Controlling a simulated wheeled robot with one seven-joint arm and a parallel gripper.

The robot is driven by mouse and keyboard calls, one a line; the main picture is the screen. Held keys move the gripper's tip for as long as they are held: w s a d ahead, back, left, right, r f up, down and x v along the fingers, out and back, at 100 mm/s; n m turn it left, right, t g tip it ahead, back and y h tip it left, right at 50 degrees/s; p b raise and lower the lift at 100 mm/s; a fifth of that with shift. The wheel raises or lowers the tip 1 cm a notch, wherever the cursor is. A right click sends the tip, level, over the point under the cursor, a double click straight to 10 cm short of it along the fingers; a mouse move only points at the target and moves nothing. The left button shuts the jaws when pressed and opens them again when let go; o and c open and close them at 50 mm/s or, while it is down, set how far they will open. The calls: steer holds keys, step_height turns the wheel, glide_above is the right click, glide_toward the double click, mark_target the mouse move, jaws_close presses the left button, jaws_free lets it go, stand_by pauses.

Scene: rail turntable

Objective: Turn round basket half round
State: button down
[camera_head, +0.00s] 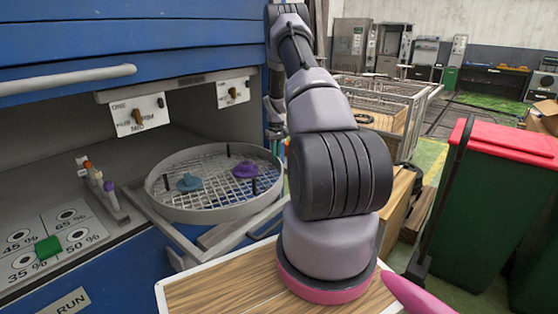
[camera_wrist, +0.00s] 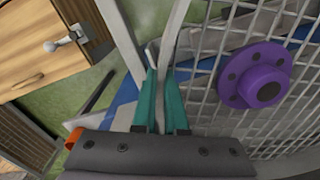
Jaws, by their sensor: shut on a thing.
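The round basket (camera_head: 170,210) is a shallow grey wire-mesh ring on a rail frame, in front of the blue cabinet. A blue knob-like part (camera_head: 189,183) lies in its left half and a purple one (camera_head: 246,169) in its right half. The purple part also shows in the wrist view (camera_wrist: 257,75), right of my fingers. My gripper (camera_wrist: 161,78) has teal fingers, shut on the grey rim at the basket's right edge. In the head view my gripper (camera_head: 277,145) is partly hidden behind my arm.
Two white dial plates hang above. A wooden cabinet (camera_wrist: 45,40) and a green bin with a red lid (camera_head: 500,190) stand to the right.

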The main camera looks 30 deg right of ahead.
mark_target(267, 149)
steer(key=shift+n, duration=0.9)
steer(key=w, duration=0.4)
steer(key=shift+w, duration=0.15)
steer(key=shift+w+a+n, duration=0.15)
steer(key=shift+w+n, duration=0.25)
steer(key=shift+w, duration=0.5)
steer(key=shift+w+a+n, duration=0.1)
steer(key=shift+w+n, duration=0.3)
steer(key=shift+w, duration=0.45)
steer(key=c, duration=1)
jaws_free()
steer(key=shift+o, duration=0.2)
step_height(267, 149, up, 11)
steer(key=shift+f, duration=0.1)
